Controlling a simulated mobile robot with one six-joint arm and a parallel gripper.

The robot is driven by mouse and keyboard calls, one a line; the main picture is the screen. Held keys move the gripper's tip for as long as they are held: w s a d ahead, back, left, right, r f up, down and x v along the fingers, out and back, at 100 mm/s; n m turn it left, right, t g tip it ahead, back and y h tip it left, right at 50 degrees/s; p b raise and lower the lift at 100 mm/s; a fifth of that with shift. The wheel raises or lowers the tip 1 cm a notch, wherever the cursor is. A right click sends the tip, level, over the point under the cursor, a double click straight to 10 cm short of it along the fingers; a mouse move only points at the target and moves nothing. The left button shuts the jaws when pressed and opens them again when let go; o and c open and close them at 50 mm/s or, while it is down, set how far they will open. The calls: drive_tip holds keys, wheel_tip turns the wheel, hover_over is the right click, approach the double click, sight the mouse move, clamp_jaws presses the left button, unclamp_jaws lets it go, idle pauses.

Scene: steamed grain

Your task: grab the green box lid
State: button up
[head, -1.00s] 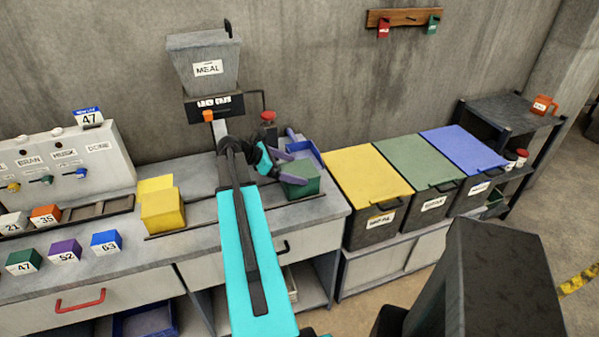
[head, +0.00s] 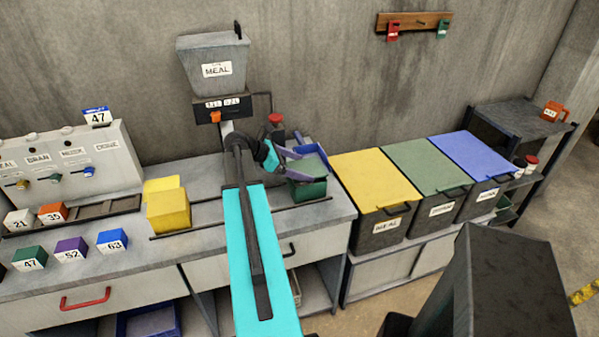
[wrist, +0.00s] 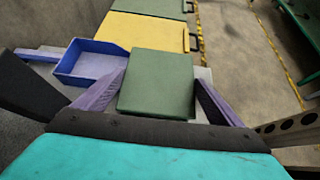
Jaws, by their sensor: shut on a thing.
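The green box (head: 312,188) stands at the right end of the bench. Its lighter green lid (head: 309,167) shows just above it, between the purple fingers of my gripper (head: 298,164). In the wrist view, the lid (wrist: 158,82) is a flat green square lying between the two fingers, one along each side. My gripper (wrist: 158,98) is shut on the lid. The lid hides the box below it in the wrist view, so I cannot tell there how far apart they are.
A blue open tray (head: 310,147) sits just behind the box, and left of the lid in the wrist view (wrist: 92,66). A yellow box (head: 168,210) stands left of my arm. Yellow (head: 371,180), green (head: 424,165) and blue (head: 468,155) lidded bins stand to the right.

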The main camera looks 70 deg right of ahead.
drive_tip(key=shift+r+b, duration=0.3)
drive_tip(key=shift+r, duration=0.45)
drive_tip(key=s+a+r+b, duration=0.1)
drive_tip(key=s+a+b, duration=0.5)
drive_tip(key=s+a, duration=0.2)
drive_tip(key=shift+s+a, duration=0.35)
drive_tip(key=shift+a, duration=0.65)
drive_tip(key=b, duration=0.4)
drive_tip(key=shift+b, duration=0.35)
drive_tip(key=b, duration=0.4)
drive_tip(key=shift+s, duration=0.15)
drive_tip(key=s+a+b, duration=0.1)
drive_tip(key=b, duration=0.6)
drive_tip(key=shift+a+r+b, duration=0.1)
drive_tip(key=shift+a+b, duration=0.05)
drive_tip(key=shift+b, duration=0.15)
drive_tip(key=shift+s+a+r+b, duration=0.2)
drive_tip(key=shift+a+b, duration=0.2)
drive_tip(key=shift+b, duration=0.85)
drive_tip(key=shift+s, duration=0.1)
